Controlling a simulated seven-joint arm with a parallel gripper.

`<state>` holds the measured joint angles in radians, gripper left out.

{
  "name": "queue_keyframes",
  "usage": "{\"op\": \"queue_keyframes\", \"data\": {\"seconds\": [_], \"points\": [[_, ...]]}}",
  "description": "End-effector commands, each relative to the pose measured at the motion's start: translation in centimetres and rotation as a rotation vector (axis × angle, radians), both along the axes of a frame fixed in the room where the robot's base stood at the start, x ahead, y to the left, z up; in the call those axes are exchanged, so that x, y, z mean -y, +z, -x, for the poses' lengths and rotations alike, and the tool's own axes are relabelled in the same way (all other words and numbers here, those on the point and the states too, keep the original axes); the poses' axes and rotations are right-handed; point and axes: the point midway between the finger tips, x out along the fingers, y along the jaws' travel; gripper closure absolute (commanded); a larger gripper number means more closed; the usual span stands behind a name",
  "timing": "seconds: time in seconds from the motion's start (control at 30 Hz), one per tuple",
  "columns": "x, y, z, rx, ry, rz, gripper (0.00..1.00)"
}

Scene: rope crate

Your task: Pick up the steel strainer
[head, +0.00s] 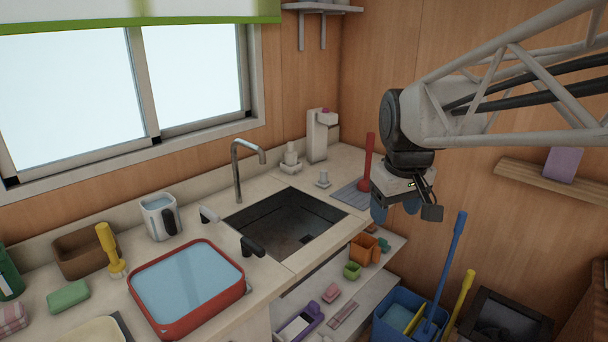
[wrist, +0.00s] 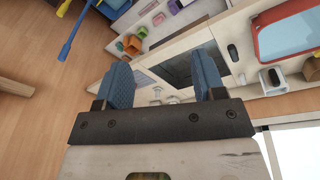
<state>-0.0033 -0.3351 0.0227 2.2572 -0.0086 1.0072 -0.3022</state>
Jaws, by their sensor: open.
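A small pale grey piece with a knob on top, which looks like the steel strainer (head: 322,180), stands upright on the counter behind the sink's right back corner in the head view. In the wrist view, small pale items show between my fingers near the gripper base, but I cannot tell which one is the strainer. My gripper (head: 395,208) hangs at the right of the counter, to the right of the strainer and apart from it. Its two blue fingers are spread with nothing between them, as the wrist view (wrist: 163,62) also shows.
The dark sink (head: 285,222) with its tap (head: 238,172) lies left of my gripper. A red plunger (head: 367,163) stands on a grey mat (head: 352,194) between strainer and gripper. A white dispenser (head: 317,136) stands behind. A red basin (head: 190,322) is at front left.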

Motion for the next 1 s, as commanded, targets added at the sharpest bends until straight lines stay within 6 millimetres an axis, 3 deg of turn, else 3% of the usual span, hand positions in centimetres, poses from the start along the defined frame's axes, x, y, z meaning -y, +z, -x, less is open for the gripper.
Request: {"op": "queue_keyframes", "data": {"seconds": [0.57,1.0], "points": [[-0.6,3.1,-14.3,-0.035,0.252,0.042,0.37],[-1.2,3.3,-25.2,-0.061,0.446,0.068,0.37]]}}
